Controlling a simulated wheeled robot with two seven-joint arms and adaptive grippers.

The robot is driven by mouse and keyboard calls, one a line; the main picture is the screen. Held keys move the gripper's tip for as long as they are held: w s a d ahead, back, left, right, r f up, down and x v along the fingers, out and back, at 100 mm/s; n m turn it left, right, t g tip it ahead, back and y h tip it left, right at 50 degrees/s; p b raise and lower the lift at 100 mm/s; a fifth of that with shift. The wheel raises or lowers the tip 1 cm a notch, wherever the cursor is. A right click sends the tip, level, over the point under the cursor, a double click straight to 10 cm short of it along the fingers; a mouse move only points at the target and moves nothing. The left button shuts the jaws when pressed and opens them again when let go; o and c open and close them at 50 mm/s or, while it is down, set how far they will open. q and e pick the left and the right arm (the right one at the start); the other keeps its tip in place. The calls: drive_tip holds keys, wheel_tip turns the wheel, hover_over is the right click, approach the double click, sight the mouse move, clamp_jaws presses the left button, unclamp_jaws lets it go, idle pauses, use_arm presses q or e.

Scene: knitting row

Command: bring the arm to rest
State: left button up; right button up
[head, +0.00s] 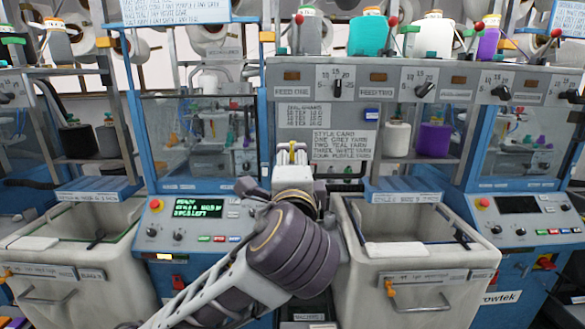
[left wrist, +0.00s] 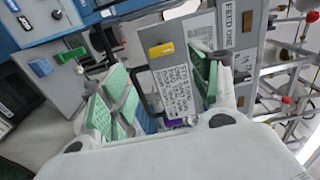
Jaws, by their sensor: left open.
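My left arm (head: 290,250) comes up from the bottom of the head view, its dark wrist joints bent in front of the gap between two grey bins. I cannot tell how far the fingertips are from the panel. My right gripper is not in view.
Open bins stand left (head: 28,268) and right (head: 350,290) of the arm. A control box with a lit display (head: 199,208) is just left of it. Cones of grey (head: 308,38), teal (head: 368,38), white (head: 434,38) and purple yarn (head: 488,44) stand on top.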

use_arm(q)
drive_tip(key=shift+f, duration=0.1)
drive_tip(key=a+f+n+g, duration=0.3)
drive_tip(key=a+f, duration=0.1)
drive_tip(key=f, duration=0.6)
drive_tip(key=s+a+f+n+g, duration=0.1)
drive_tip(key=a+f+n+g, duration=0.15)
drive_tip(key=f, duration=0.65)
drive_tip(key=a+f+n+g, duration=0.3)
drive_tip(key=a+f, duration=0.1)
drive_tip(key=f, duration=0.6)
drive_tip(key=s+a+f+n+g, duration=0.35)
drive_tip(key=s+a+f, duration=0.25)
drive_tip(key=s+f, duration=0.4)
drive_tip(key=s+a+f+n+g, duration=0.2)
drive_tip(key=s+a+f+n, duration=0.3)
drive_tip(key=s+f, duration=0.55)
wheel_tip(320, 180, down, 35)
drive_tip(key=s+a+m+g, duration=0.1)
drive_tip(key=a+g, duration=0.1)
drive_tip(key=s+a+f, duration=0.2)
drive_tip(key=s+f, duration=0.7)
drive_tip(key=s, duration=0.2)
drive_tip(key=s+a+f, duration=0.2)
drive_tip(key=s+f, duration=0.8)
drive_tip(key=s, duration=0.1)
drive_tip(key=shift+a+f+m+g, duration=0.2)
drive_tip(key=shift+a+m+g, duration=0.05)
drive_tip(key=shift+m+g, duration=0.15)
